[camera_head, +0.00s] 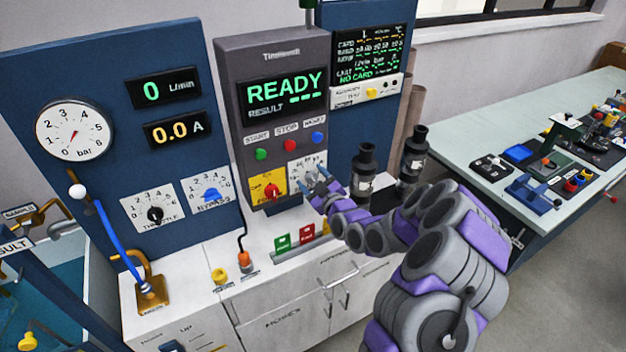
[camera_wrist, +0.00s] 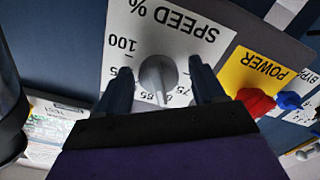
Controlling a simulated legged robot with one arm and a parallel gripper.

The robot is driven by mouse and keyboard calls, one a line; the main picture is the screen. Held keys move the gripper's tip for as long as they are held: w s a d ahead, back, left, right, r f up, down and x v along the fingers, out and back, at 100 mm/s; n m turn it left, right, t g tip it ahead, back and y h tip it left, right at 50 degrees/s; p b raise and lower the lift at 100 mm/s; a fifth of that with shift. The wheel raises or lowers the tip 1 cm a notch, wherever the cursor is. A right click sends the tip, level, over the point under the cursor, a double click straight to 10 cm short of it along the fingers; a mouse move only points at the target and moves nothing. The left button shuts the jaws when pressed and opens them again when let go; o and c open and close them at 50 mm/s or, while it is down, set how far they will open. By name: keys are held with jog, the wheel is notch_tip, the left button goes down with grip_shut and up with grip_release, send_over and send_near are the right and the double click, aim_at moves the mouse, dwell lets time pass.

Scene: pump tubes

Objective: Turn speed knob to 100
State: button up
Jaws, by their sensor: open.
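The grey speed knob (camera_wrist: 158,76) sits on the white "SPEED %" plate (camera_wrist: 190,40), which appears upside down in the wrist view. The 100 mark is at the upper left of the knob there. A light line on the knob points down in that picture, away from 100; the exact number is hard to read. My gripper (camera_wrist: 160,68) is open, with one finger on each side of the knob. Whether the fingers touch it cannot be told. In the head view, my gripper (camera_head: 320,184) is in front of the speed plate (camera_head: 305,166) and partly hides it.
The yellow power plate with its red switch (camera_head: 271,190) is close beside the speed plate; the switch also shows near the right finger in the wrist view (camera_wrist: 256,102). Start, stop and reset buttons (camera_head: 286,140) are above. Dark cylinders (camera_head: 363,170) stand to the right.

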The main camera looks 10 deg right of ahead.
jog(key=c, duration=1)
jog(key=shift+c, duration=0.2)
jog(key=shift+m, duration=0.3)
jog(key=m+p, duration=0.1)
jog(key=m, duration=0.4)
jog(key=shift+d+m+p, duration=0.1)
jog(key=shift+m+p, duration=0.2)
jog(key=shift+p, duration=0.05)
jog(key=m+p, duration=0.2)
jog(key=m, duration=0.4)
jog(key=shift+d+r, duration=0.1)
jog(key=m+p, duration=0.1)
jog(key=m, duration=0.5)
jog(key=shift+d+m, duration=0.1)
jog(key=shift+m, duration=0.2)
jog(key=m, duration=0.5)
jog(key=shift+f, duration=0.25)
